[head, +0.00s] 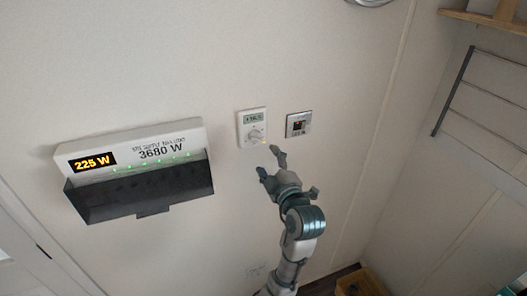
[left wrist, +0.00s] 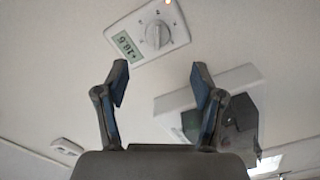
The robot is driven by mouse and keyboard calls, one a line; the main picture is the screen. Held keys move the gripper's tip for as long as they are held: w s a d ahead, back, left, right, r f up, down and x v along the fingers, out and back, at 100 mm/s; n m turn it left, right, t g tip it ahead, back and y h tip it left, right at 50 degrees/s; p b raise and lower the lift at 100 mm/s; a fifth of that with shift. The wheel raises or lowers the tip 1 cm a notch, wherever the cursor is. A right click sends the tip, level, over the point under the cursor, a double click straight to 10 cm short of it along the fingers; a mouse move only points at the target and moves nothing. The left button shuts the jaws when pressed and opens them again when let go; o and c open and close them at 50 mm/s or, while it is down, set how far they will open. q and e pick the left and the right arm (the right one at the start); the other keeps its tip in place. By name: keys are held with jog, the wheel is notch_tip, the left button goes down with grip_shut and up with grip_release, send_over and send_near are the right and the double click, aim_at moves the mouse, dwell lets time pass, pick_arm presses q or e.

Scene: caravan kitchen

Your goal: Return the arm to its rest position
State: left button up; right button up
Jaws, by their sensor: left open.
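My left gripper (head: 270,164) is open and empty in the head view, raised in front of the wall just below the thermostat. In the left wrist view its two fingers (left wrist: 160,82) stand apart with nothing between them. The white thermostat (head: 252,127) has a small display and a round dial. It also shows beyond the fingertips in the left wrist view (left wrist: 150,30), with its dial facing me. The fingers appear apart from it. My right gripper is in neither view.
A white power panel (head: 130,146) reading 225 W and 3680 W, with an open dark flap (head: 140,190), is on the wall at left. A small square switch plate (head: 298,124) is right of the thermostat. A metal rack (head: 485,90) and wooden shelf (head: 490,20) are at right.

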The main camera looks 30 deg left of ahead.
pick_arm(q)
jog(key=shift+v, duration=0.9)
jog(key=shift+w+f, duration=0.1)
jog(key=shift+w, duration=0.15)
